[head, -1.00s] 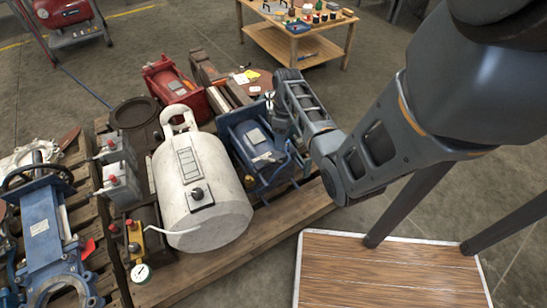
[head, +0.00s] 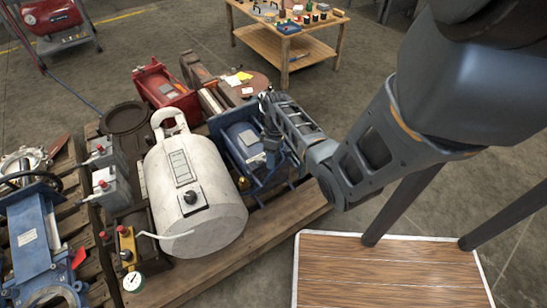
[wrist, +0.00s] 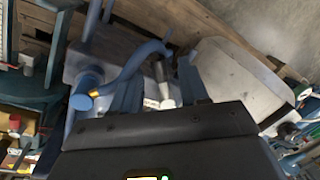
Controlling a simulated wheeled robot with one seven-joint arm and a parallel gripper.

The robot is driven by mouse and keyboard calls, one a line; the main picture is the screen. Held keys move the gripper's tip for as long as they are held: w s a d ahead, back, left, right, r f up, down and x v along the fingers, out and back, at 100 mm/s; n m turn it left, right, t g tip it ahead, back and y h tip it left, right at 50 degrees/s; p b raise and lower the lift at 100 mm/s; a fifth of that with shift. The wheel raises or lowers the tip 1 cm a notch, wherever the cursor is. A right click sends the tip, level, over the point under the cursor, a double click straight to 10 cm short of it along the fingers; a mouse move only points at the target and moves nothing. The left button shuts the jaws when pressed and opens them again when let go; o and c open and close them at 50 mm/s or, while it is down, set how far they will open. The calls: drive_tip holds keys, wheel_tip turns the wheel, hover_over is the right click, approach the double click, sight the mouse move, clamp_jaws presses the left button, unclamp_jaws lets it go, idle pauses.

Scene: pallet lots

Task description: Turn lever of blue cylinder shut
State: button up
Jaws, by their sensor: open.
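The blue cylinder (head: 238,137) lies in a blue frame on the wooden pallet, right of the big white tank in the head view. My gripper (head: 269,146) is down at its right side, and my arm hides part of that side. In the wrist view my gripper (wrist: 160,92) is open, with its fingers pointing away from the camera. A pale, short rod-like part (wrist: 164,86) shows between the fingers; I cannot tell whether it is the lever or whether they touch it. A curved blue pipe or handle (wrist: 135,64) runs close to the left finger.
The white tank (head: 192,190) stands close left of the blue cylinder. A red machine (head: 166,88) and a brown round lid (head: 247,85) sit behind. A wood-topped platform (head: 385,270) is at front right. Open floor lies toward the wooden table (head: 287,42).

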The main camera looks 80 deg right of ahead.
drive_tip(key=shift+c, duration=0.2)
clamp_jaws()
idle(0.4)
